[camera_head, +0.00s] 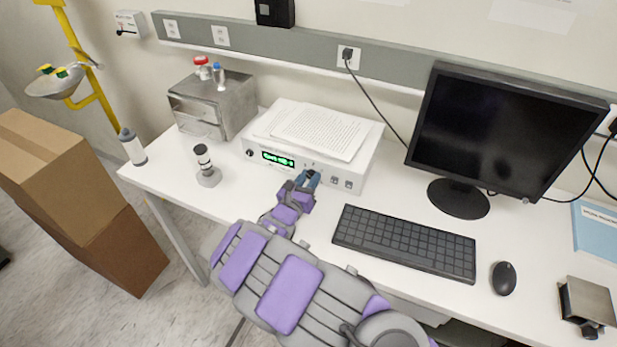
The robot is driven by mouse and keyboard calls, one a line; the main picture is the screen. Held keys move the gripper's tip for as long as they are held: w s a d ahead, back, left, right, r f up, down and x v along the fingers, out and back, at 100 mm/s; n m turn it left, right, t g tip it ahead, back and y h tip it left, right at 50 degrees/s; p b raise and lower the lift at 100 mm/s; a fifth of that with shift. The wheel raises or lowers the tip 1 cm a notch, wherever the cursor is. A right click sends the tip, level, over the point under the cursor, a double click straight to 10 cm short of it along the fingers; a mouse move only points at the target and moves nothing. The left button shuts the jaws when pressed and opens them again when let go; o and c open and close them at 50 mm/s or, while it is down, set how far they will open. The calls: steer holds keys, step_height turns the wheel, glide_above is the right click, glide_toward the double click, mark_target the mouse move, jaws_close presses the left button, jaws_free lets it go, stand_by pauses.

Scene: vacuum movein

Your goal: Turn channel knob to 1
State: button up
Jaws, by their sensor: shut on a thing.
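A white instrument box (365,160) stands on the desk with a green lit display (278,159) on its front panel. A small dark knob (249,153) sits left of the display, and small square controls (340,182) sit at the right end. My gripper (308,179) is at the front panel, right of the display, shut on what appears to be the channel knob. The gripper hides that knob, so its pointer and setting cannot be read. The display text is too small to read.
Papers (320,130) lie on top of the box. A metal cabinet (214,105) and a small grey stand (207,172) are to the left. A keyboard (404,242), monitor (505,130) and mouse (503,278) are to the right. Cardboard boxes (65,190) stand beside the desk.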

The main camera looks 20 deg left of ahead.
steer(key=n+p, duration=0.1)
steer(key=p, duration=0.1)
steer(key=shift+a+r+n+p, duration=0.1)
steer(key=shift+r+n+p, duration=0.2)
steer(key=shift+n+p, duration=0.1)
steer(key=shift+a+f+n, duration=0.1)
steer(key=shift+f+n, duration=0.05)
steer(key=shift+n, duration=0.85)
steer(key=o, duration=1.1)
steer(key=shift+a+f, duration=0.15)
steer(key=shift+c, duration=0.2)
